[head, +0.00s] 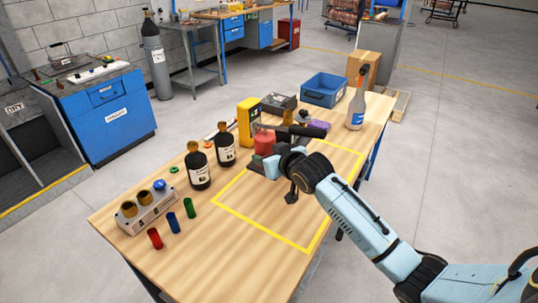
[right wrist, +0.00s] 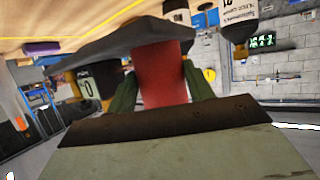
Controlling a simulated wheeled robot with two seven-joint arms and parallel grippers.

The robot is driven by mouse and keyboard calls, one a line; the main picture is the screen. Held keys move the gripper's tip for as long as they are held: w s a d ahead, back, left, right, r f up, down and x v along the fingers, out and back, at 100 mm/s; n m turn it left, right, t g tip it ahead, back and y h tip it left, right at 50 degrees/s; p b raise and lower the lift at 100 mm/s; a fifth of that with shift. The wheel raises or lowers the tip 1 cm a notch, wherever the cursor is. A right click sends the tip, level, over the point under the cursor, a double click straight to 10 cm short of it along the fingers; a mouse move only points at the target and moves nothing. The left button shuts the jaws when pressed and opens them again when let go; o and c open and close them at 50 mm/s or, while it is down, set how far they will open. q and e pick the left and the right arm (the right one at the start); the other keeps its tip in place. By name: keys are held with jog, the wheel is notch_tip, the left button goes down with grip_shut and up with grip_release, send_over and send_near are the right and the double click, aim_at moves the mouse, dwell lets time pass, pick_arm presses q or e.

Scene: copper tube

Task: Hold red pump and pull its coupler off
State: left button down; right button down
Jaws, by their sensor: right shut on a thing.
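The red pump (head: 264,141) stands on the wooden table, near the back edge of the yellow outline. My right gripper (head: 268,158) reaches it from the right and is shut on its red body. In the right wrist view, the red body (right wrist: 162,75) sits between the two dark green fingers, with a dark grey plate (right wrist: 105,42) behind it. The coupler cannot be told apart from the dark parts near the pump and my wrist. My left gripper is not in view.
Two dark bottles (head: 198,168) and a yellow device (head: 248,122) stand left of the pump. A blue bin (head: 325,89), a spray bottle (head: 356,108) and a purple item (head: 318,126) are farther back. The outline's front part is clear.

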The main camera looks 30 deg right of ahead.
jog(key=shift+w+f+b, duration=0.15)
jog(key=shift+f+b, duration=2.15)
jog(key=shift+f, duration=2.3)
dwell(0.4)
jog(key=shift+s+f, duration=0.25)
jog(key=shift+f, duration=0.2)
jog(key=shift+a, duration=0.1)
dwell(0.6)
